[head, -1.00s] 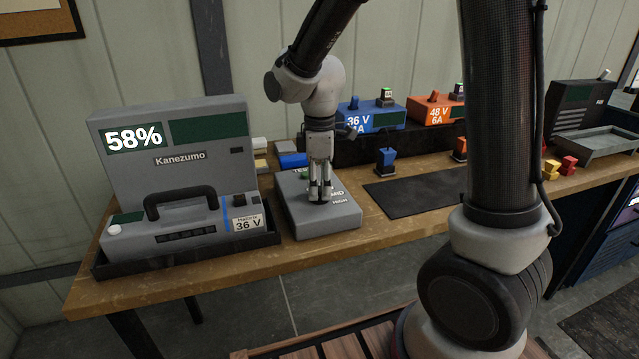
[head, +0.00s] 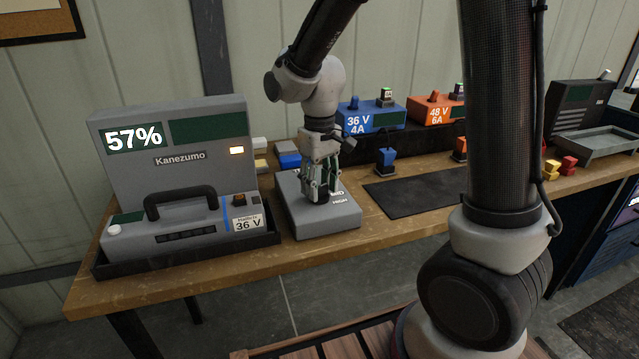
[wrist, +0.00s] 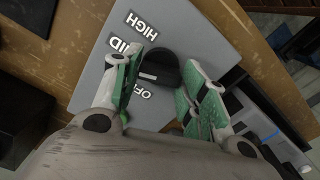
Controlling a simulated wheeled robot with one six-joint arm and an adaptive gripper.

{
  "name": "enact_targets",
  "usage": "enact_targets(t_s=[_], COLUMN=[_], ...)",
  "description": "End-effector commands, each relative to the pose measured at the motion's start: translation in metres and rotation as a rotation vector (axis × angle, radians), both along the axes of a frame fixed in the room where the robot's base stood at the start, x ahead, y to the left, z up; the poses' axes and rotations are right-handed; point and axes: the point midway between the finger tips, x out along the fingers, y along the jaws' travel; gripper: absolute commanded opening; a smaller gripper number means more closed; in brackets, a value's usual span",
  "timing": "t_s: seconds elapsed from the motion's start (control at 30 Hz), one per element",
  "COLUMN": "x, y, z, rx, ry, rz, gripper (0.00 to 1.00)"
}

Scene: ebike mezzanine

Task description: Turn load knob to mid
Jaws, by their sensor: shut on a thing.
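A grey load box (head: 325,222) sits on the bench beside the charger, with HIGH and MID lettering showing in the head view. In the wrist view its top (wrist: 185,35) carries HIGH, MID and OFF labels around a black load knob (wrist: 163,66). A white mark on the knob's left side lies between the MID and OFF labels; the exact setting is hard to tell. My gripper (head: 316,195) points down over the box and is shut on the knob. In the wrist view its green-padded fingers (wrist: 160,88) stand on both sides of the knob.
The grey Kanezumo case (head: 170,130) reads 57%, with a 36 V battery (head: 190,228) in front. Blue (head: 375,116) and orange (head: 436,110) chargers stand on a black riser behind. A dark mat (head: 415,193) lies clear to the right.

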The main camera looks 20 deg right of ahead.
Motion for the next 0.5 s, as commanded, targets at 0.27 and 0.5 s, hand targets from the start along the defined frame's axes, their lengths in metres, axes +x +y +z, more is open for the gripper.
enact_targets(t_s=[0.27, 0.5], x=[0.0006, 0.0007], y=[0.0, 0.0001], z=[0.0005, 0.0005], rx=[0.001, 0.001], ry=[-0.002, -0.002], rz=[-0.135, -0.183], gripper=[0.19, 0.19])
